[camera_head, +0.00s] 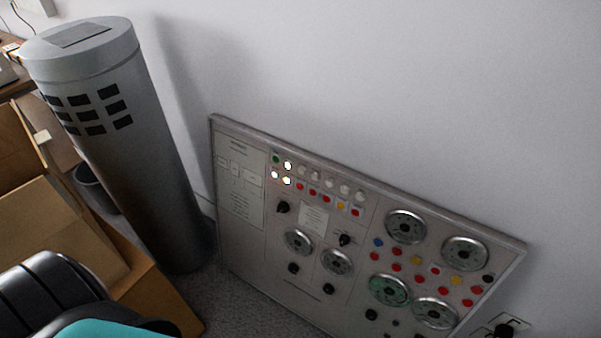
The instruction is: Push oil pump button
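A grey control panel (330,215) leans or stands against the wall, carrying rows of small buttons, lamps, knobs and round gauges. Near its upper left are a green button (276,159), a few brightly lit white lamps (287,165) and a row of red and yellow buttons (326,199). More coloured buttons (418,261) sit among the gauges on the right half. The labels are too small to read, so I cannot tell which is the oil pump button. No gripper fingers show; neither gripper is in view.
A tall grey cylinder (140,150) with dark vents stands left of the panel. An open cardboard box (60,220) is at the left, with a dark bin (92,190) behind it. A black and teal object (60,300) fills the lower left corner. Carpet shows before the panel.

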